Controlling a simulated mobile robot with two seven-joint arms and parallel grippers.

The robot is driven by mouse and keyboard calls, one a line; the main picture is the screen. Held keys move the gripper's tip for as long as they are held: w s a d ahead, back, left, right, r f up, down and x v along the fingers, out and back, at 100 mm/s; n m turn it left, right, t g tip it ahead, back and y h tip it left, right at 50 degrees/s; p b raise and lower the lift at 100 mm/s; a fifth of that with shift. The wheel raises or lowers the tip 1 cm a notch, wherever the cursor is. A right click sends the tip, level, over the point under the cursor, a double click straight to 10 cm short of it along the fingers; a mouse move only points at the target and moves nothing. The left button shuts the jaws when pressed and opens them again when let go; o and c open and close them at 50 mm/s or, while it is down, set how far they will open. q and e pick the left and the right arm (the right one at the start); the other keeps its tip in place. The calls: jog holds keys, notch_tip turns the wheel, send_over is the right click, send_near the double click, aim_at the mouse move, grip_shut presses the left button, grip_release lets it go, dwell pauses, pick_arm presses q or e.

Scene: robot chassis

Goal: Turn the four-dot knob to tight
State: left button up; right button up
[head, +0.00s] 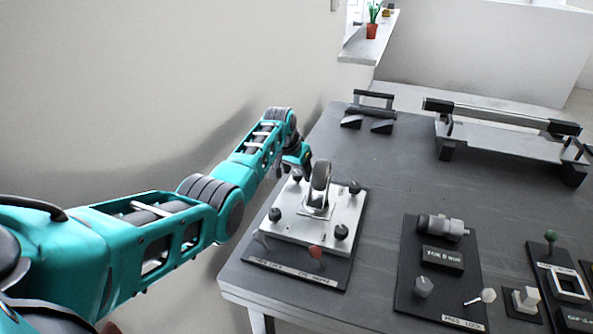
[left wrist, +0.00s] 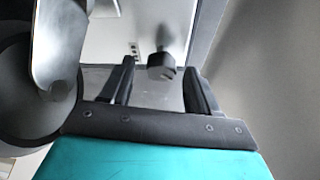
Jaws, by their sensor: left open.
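A light metal plate (head: 318,232) on a black board carries a caster wheel (head: 320,180) and a black knob near each corner. My left gripper (head: 302,166) is over the plate's far-left corner, and the knob there (head: 297,177) is partly hidden by it. In the left wrist view my left gripper (left wrist: 162,88) is open, with a dark faceted knob (left wrist: 162,66) between and slightly beyond its fingers, apparently untouched. Small dark dots (left wrist: 134,50) mark the plate beside this knob; I cannot count them surely. The caster wheel (left wrist: 58,50) fills the left of that view.
Other knobs stand at the far-right (head: 355,187), near-left (head: 275,214) and near-right (head: 341,231) corners. A red-knobbed lever (head: 316,253) is on the board's front. A board with a metal cylinder (head: 442,227) stands to the right. The wall is close on the left.

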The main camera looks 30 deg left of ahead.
pick_arm(q)
jog(key=c, duration=1)
jog(key=shift+a+m+h, duration=0.1)
jog(key=shift+m+h, duration=0.3)
jog(key=shift+m, duration=0.5)
jog(key=shift+c, duration=0.2)
jog(key=shift+f+m+h+b, duration=0.1)
jog(key=shift+m+h+b, duration=0.2)
jog(key=shift+m+b, duration=0.4)
jog(key=shift+m, duration=0.7)
jog(key=o, duration=1)
jog(key=shift+o, duration=0.2)
